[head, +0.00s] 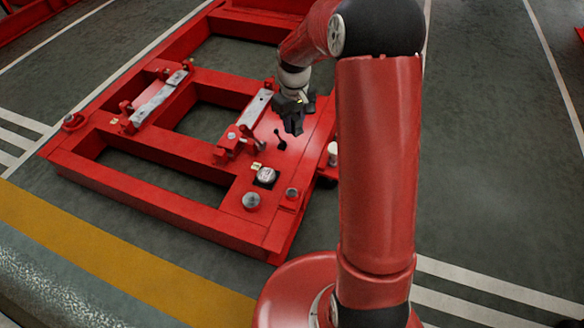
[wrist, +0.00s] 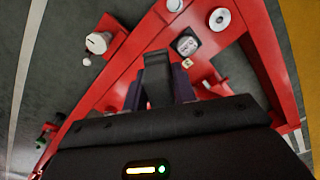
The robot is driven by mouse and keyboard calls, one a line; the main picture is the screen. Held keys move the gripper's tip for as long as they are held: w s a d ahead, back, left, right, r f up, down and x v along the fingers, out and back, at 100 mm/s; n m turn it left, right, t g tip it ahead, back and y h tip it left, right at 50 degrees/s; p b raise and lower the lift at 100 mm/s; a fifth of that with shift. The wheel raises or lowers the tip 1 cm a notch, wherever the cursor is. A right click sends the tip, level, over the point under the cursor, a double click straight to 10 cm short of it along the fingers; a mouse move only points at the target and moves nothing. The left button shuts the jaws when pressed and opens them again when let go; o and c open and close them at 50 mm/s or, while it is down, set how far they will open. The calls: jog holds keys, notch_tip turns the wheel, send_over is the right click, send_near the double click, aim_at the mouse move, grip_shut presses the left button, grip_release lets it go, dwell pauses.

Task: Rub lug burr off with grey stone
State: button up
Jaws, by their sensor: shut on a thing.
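My gripper (head: 292,122) hangs over the right end of the red frame, just right of a bright metal pad (head: 257,107). In the wrist view my gripper (wrist: 158,92) is shut on a dark grey block, which I take for the grey stone (wrist: 156,72); it sticks out ahead of the jaws. I cannot tell whether it touches anything. Small upright red lugs (head: 246,140) stand by the near end of the metal pad. I cannot make out the burr.
The red frame (head: 135,178) has open bays. On its near right part sit a dark box with a pale face (head: 266,175), a brass-coloured piece (head: 256,166) and a silver disc (head: 251,200). A white cylinder (head: 333,154) stands at the right edge. Another metal pad (head: 158,103) lies left.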

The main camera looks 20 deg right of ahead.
jog(key=n+b, duration=0.1)
jog(key=n, duration=0.1)
send_near(292, 189)
jog(key=shift+d+f+b, duration=0.1)
jog(key=shift+f+b, duration=2.25)
jog(key=shift+b, duration=0.05)
jog(key=shift+f+b, duration=0.7)
jog(key=shift+f, duration=0.3)
